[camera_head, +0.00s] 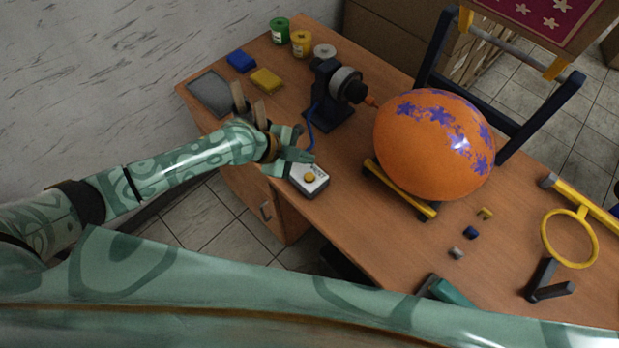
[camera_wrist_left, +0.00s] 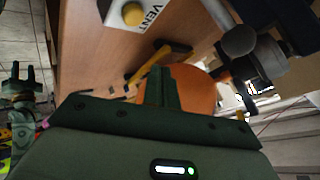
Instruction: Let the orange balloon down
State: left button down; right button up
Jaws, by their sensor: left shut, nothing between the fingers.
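The orange balloon (camera_head: 425,165) is large and round, with purple flower prints on its upper side. Its neck meets the nozzle of the dark pump (camera_head: 330,105). It also shows partly in the left wrist view (camera_wrist_left: 190,88), behind my fingers. The grey-white vent box (camera_head: 312,187) has a yellow button (camera_head: 309,177) on top; in the left wrist view its label reads VENT (camera_wrist_left: 150,14). My left gripper (camera_head: 306,156) is shut and empty, just above the box's far edge; contact cannot be told. My right gripper (camera_wrist_left: 22,74) shows small in the left wrist view, fingers apart.
A yellow bar (camera_head: 398,190) lies under the balloon. Small blocks (camera_head: 471,232) and a yellow ring (camera_head: 570,238) lie to the right. Wooden posts (camera_head: 239,97), a grey pad (camera_head: 210,92), sponges (camera_head: 266,80) and paint pots (camera_head: 280,30) stand behind my left gripper. A dark frame (camera_head: 430,50) rises behind the balloon.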

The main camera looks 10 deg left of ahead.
pick_arm(q)
jog(key=b, duration=0.3)
send_over(305, 177)
notch_tip(305, 177, down, 4)
jog(key=shift+s+f, duration=0.1)
jog(key=shift+f, duration=0.15)
jog(key=shift+f+b, duration=0.55)
jog(key=shift+f, duration=0.1)
dwell(1.0)
jog(key=shift+f+b, duration=0.3)
jog(key=shift+b, duration=0.1)
